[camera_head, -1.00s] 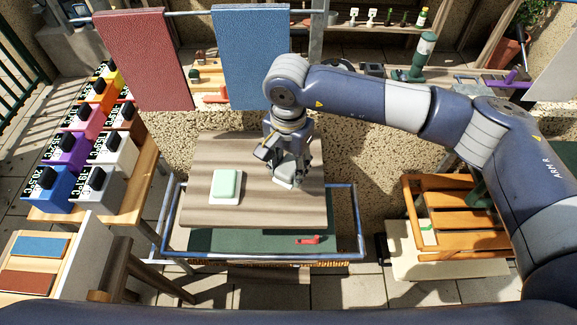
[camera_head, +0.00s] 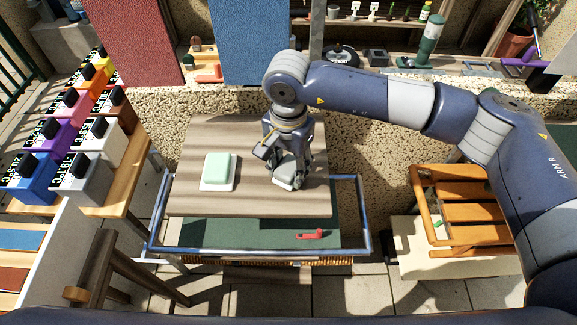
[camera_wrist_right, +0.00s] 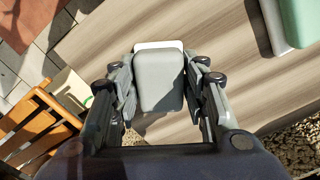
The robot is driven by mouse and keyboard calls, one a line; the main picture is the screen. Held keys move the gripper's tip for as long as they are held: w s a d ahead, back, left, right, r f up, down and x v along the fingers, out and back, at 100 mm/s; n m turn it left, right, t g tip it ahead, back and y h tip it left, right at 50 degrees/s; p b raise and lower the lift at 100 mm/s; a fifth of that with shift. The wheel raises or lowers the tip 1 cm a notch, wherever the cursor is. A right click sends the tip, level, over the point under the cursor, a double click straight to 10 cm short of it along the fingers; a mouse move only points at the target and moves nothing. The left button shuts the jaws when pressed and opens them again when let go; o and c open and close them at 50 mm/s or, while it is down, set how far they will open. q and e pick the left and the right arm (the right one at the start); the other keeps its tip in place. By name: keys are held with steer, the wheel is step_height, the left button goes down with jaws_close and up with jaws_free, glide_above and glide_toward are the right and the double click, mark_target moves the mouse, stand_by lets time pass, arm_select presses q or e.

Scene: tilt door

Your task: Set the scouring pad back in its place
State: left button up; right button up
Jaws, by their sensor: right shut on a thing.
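A grey block with a white edge, which looks like the scouring pad (camera_wrist_right: 158,88), sits between the two fingers of my right gripper (camera_head: 288,180). The fingers are shut on its sides in the right wrist view. In the head view the gripper points down over the right part of a wooden board (camera_head: 255,135) and mostly hides the grey block. I cannot tell whether the block touches the board. A pale green block (camera_head: 217,167) on a white base lies on the board to the left of the gripper. My left gripper is not in view.
A blue-grey rail (camera_head: 365,215) runs around the board and a green surface (camera_head: 205,233) with a red item (camera_head: 310,234). Coloured boxes (camera_head: 60,137) stand at the left. A slatted wooden seat (camera_head: 465,205) stands at the right. Red (camera_head: 135,40) and blue (camera_head: 247,40) panels hang behind.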

steer(key=shift+f+b, duration=0.35)
steer(key=shift+b, duration=0.1)
stand_by(0.4)
steer(key=o, duration=1.1)
steer(key=o, duration=0.3)
steer(key=shift+o, duration=0.2)
steer(key=shift+r, duration=0.2)
step_height(320, 180, up, 12)
steer(key=shift+f, duration=0.15)
